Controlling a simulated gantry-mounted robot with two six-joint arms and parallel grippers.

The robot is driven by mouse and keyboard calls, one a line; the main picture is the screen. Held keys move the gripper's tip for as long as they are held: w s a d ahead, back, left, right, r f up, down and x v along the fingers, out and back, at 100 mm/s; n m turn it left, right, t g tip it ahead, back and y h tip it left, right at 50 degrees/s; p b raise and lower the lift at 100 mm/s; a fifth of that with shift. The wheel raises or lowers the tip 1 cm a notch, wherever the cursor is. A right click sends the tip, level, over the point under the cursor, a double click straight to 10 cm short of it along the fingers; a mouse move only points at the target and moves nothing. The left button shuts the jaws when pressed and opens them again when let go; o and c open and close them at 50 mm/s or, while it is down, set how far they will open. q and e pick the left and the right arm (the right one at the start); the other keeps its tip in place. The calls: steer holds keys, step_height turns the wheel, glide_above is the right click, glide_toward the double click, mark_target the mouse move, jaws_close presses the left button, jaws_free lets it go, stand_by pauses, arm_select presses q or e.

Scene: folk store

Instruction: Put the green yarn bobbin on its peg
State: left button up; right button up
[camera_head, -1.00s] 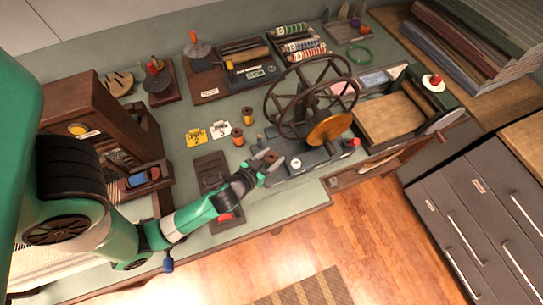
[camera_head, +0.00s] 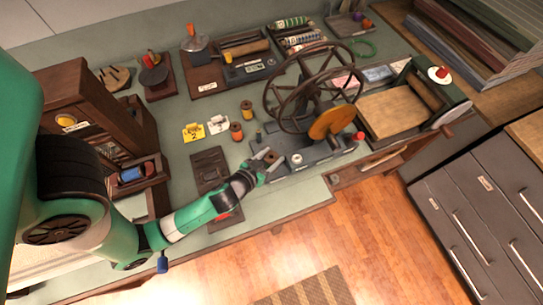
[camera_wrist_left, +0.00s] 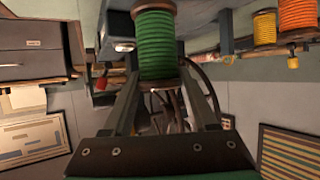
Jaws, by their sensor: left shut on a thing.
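The green yarn bobbin (camera_wrist_left: 155,45) stands upright between the fingers of my left gripper (camera_wrist_left: 156,82) in the left wrist view, with its brown end flanges showing. My left gripper (camera_head: 268,164) is shut on it. In the head view, the brown top of the bobbin (camera_head: 271,157) shows at the fingertips, just left of the grey base (camera_head: 318,158) of the spinning wheel. A small pale ring-shaped part (camera_head: 297,159) is on that base. I cannot tell which part is the bobbin's peg. My right gripper is not in view.
The large dark wheel (camera_head: 310,88) rises close behind the gripper. A dark slotted board (camera_head: 209,168) lies left of the gripper. The table's front edge is near the arm.

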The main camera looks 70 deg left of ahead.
arm_select(q)
steer(key=shift+f+b, duration=0.85)
steer(key=shift+f, duration=0.25)
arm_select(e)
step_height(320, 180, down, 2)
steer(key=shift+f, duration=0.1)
arm_select(q)
steer(key=o, duration=1.4)
steer(key=shift+r, duration=0.1)
